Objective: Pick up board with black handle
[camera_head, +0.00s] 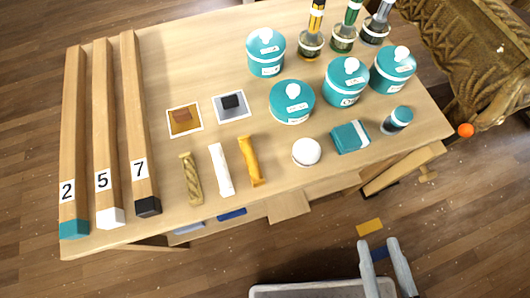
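My gripper (378,242) shows at the lower right, in front of and below the table edge. Its two pale grey fingers are apart, with nothing seen held between them. It is well away from the board. The rest of my arm is mostly out of view.
Long wooden bars (103,130) marked 2, 5 and 7 lie at the left; bar 7 has a black end. Teal jars (292,103) and bottles stand right and behind.

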